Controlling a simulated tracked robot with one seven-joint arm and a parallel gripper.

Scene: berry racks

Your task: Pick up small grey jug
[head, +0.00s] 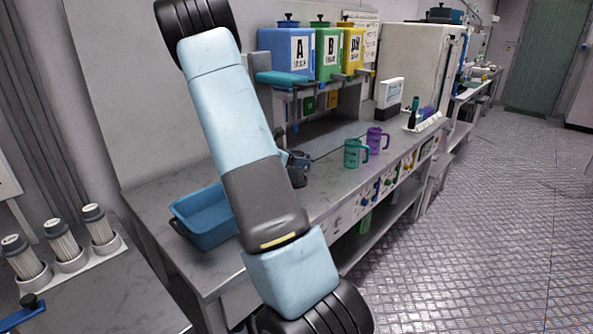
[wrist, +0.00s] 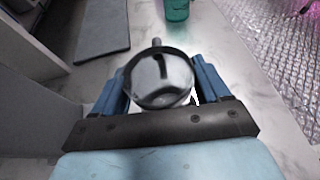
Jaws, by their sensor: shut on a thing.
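The small grey jug (wrist: 158,94) is round with a dark rim and sits between the blue fingers of my gripper (wrist: 160,84) in the wrist view. The fingers are shut on its two sides. In the head view the dark grey jug (head: 298,169) shows just right of my arm, over the bench, and my arm hides part of it. The gripper is mostly hidden there, with only a bit of blue finger showing beside the jug. I cannot tell whether the jug's base touches the bench.
A green mug (head: 353,153) and a purple mug (head: 376,139) stand right of the jug on the bench (head: 335,190). A blue tub (head: 205,218) is at the left. Blue, green and yellow dispensers (head: 327,52) stand on a shelf behind.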

